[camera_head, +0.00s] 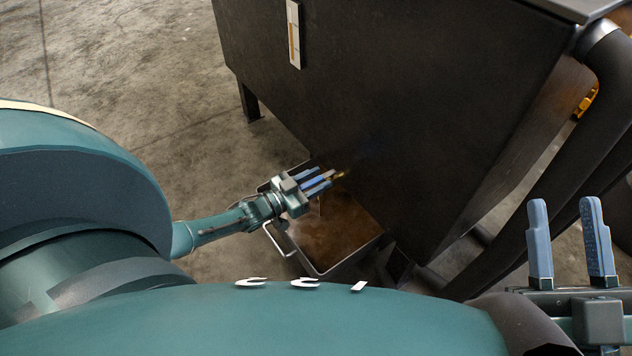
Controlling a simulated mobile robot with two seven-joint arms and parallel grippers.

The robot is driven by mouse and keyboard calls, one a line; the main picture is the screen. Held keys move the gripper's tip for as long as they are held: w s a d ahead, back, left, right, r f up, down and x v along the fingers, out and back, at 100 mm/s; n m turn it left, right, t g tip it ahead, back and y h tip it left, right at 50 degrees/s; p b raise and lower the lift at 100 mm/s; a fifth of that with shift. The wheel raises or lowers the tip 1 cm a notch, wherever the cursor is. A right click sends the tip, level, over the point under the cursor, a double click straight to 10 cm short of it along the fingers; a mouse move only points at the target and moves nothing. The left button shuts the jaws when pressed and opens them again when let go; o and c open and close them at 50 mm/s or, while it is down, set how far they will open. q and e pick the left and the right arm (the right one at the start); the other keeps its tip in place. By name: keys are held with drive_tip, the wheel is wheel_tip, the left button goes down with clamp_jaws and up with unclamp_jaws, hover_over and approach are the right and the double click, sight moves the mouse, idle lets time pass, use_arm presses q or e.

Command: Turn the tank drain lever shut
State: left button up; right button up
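The dark tank (390,100) fills the upper middle and right of the head view. A small brass-coloured fitting (341,175) shows low on its near wall, above the drip tray. My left gripper (322,180) is right at this fitting, with its blue fingers pointing at the tank. The drain lever cannot be made out clearly; it is small and mixed in with or hidden by the fingers. Whether the fingers are closed on it cannot be told. My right gripper (569,222) is at the lower right, fingers up, wide apart and empty, away from the tank's drain.
A metal drip tray (318,270) with brown liquid and a wire handle sits on the floor under the fitting. A sight gauge (294,35) is on the tank wall. Thick dark pipes (560,190) run down at the right. The concrete floor (140,60) at left is clear.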

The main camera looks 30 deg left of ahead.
use_arm(q)
clamp_jaws()
idle(0.4)
